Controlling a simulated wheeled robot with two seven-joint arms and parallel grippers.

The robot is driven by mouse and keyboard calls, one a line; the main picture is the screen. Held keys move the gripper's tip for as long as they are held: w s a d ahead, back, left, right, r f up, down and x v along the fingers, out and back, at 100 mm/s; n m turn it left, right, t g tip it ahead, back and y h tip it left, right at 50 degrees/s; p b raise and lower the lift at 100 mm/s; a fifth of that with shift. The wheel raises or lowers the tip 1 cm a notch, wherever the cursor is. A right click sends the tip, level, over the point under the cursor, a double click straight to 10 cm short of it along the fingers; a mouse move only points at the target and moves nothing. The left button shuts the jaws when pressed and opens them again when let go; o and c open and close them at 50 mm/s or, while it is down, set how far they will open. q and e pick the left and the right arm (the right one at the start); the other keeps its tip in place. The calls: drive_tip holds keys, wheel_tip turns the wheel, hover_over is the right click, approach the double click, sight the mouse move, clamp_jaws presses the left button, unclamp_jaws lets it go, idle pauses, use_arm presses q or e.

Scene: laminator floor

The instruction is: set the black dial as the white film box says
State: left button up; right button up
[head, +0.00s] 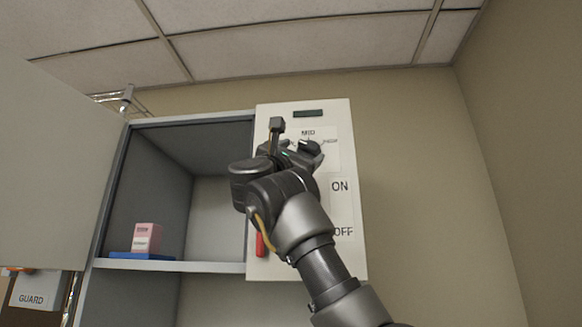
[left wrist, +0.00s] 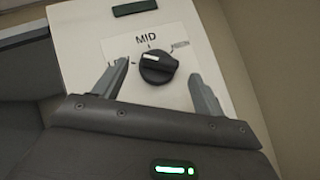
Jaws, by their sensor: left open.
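The black dial (left wrist: 157,66) is on a white label of the panel, below the word MID. A short white mark shows on its upper left side, turned toward the left label, which a finger partly covers. In the head view the dial (head: 311,150) is partly hidden by my arm. My left gripper (left wrist: 160,84) is open, with one finger on each side of the dial, apart from it. A pink and white box (head: 146,237) stands in the open cabinet; its print is too small to read, and I see no plain white box.
The light panel (head: 345,262) carries ON and OFF labels and a red handle (head: 260,244). The box stands by a blue item (head: 125,255) on the shelf. An open door (head: 45,170) is at left, above a GUARD sign (head: 33,299). The right wall is bare.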

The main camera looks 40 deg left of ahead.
use_arm(q)
drive_tip(key=b+v, duration=0.3)
drive_tip(key=v, duration=0.4)
use_arm(e)
drive_tip(key=d+f, duration=0.1)
drive_tip(key=f, duration=0.1)
drive_tip(key=w+d+f, duration=0.1)
drive_tip(key=d+f, duration=0.1)
